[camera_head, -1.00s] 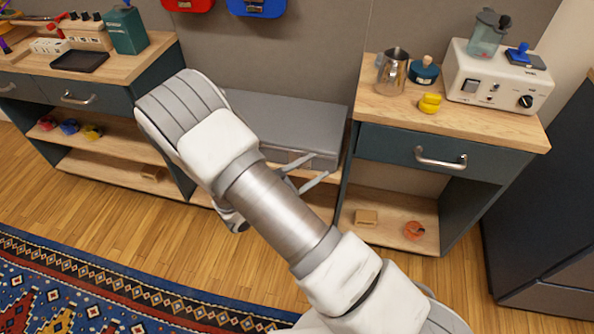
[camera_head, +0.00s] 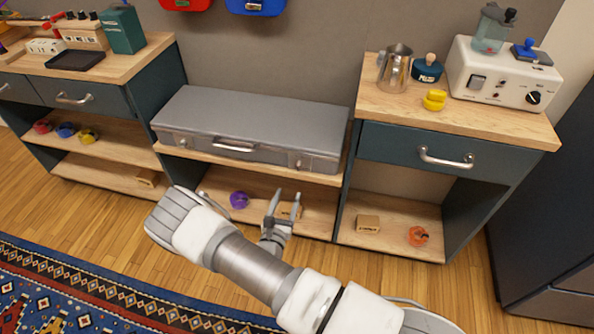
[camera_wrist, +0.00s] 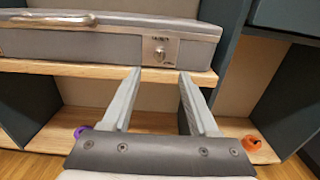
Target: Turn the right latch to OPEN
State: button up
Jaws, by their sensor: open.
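A grey metal case (camera_head: 250,118) lies on the middle shelf between two cabinets, its lid closed, with a handle (camera_head: 233,146) at its front. The right latch (camera_head: 301,162) is on the case's front face at the right. In the wrist view the right latch (camera_wrist: 160,50) has a small round knob and a marking too small to read. My gripper (camera_head: 286,196) is open and empty, below and in front of the right latch, its fingers pointing toward the case. In the wrist view my gripper (camera_wrist: 158,72) has the latch just beyond and between its fingertips, apart from them. A left latch (camera_head: 183,141) also shows.
The shelf edge (camera_wrist: 60,69) runs just under the case. The right cabinet (camera_head: 430,150) stands close to the case's right end. Open floor lies in front.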

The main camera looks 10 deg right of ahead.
aim_at(298, 167)
jog(key=b+x, duration=0.2)
jog(key=x, duration=1)
jog(key=shift+w+b, duration=0.2)
jog(key=shift+b, duration=0.15)
grip_shut()
